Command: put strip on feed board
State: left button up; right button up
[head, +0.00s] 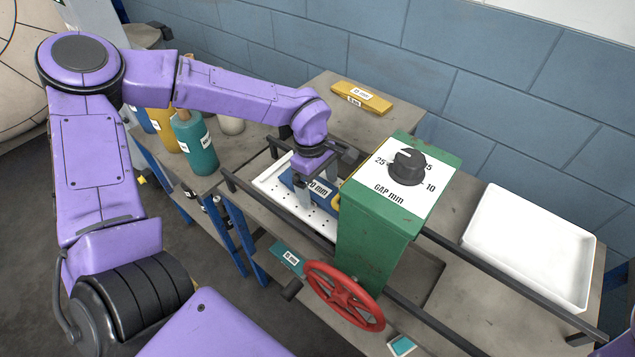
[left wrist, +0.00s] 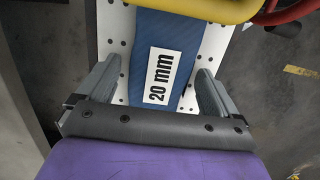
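A blue strip (head: 291,182) with a "20 mm" label lies on the white perforated feed board (head: 265,183), just left of the green gap machine. The strip also shows in the left wrist view (left wrist: 158,98), lying lengthwise along the feed board (left wrist: 110,45). My left gripper (head: 320,192) is over the strip, pointing down. In the left wrist view its fingers (left wrist: 153,88) stand apart on either side of the strip, with bits of board showing between them and the strip. It is open. In the head view my arm hides part of the strip. My right gripper is out of view.
The green machine (head: 372,225) has a gap dial (head: 407,166) and a red handwheel (head: 344,296). A yellow strip (head: 361,98) lies behind, a teal one (head: 288,257) in front. An empty white tray (head: 530,245) is at right. Bottles (head: 195,143) stand left.

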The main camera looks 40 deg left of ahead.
aim_at(312, 185)
pick_arm(q)
notch_tip(312, 185, up, 12)
jog(key=a, duration=0.1)
jog(key=shift+a, duration=0.35)
jog(key=shift+w+r, duration=0.1)
jog(key=shift+r, duration=0.1)
